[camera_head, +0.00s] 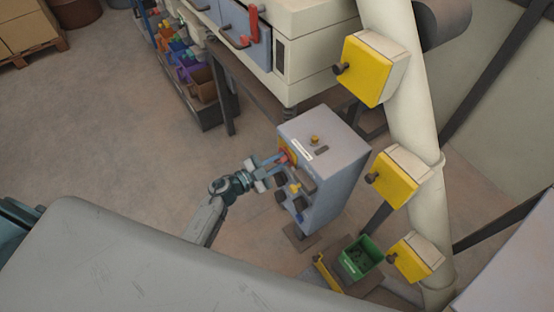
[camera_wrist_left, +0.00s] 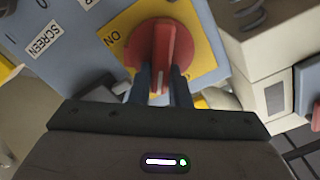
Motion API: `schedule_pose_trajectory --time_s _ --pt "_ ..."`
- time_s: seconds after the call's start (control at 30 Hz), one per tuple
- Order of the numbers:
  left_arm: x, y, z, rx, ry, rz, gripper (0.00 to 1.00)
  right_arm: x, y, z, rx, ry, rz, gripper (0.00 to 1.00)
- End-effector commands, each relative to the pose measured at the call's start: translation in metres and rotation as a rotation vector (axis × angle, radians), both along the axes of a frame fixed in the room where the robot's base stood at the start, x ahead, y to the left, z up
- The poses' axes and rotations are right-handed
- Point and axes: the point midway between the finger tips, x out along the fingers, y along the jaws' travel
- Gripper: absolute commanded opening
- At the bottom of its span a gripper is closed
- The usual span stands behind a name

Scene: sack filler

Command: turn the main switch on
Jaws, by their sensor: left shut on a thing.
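The main switch (camera_head: 286,157) is a red rotary knob on a yellow plate, on the front of a grey-blue control cabinet (camera_head: 343,148). In the left wrist view the red knob (camera_wrist_left: 158,50) fills the upper middle, with an "ON" label to its left on the yellow plate (camera_wrist_left: 195,25). My left gripper (camera_head: 274,164) reaches in from the left and is shut on the red knob. Its two fingers (camera_wrist_left: 163,86) sit on either side of the knob's grip. My right gripper is not in view.
A cream machine (camera_head: 310,35) stands behind. A pale pipe with yellow boxes (camera_head: 397,180) rises at the right. A green bin (camera_head: 360,258) sits at the cabinet's lower right. Floor at the left is clear.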

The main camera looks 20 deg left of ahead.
Motion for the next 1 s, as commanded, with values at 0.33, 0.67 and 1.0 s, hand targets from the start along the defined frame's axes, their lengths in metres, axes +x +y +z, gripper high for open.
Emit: schedule_pose_trajectory --time_s 0.33,0.67,1.0 --pt "-0.003 -0.004 -0.006 0.26 -0.204 -0.001 0.0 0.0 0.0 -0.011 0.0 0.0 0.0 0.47" --pt "-0.004 -0.005 -0.012 0.499 -0.391 -0.001 0.0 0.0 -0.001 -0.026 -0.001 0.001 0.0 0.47" --pt "-0.005 -0.006 -0.015 0.675 -0.527 -0.002 0.0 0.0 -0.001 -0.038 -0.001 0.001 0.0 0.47"
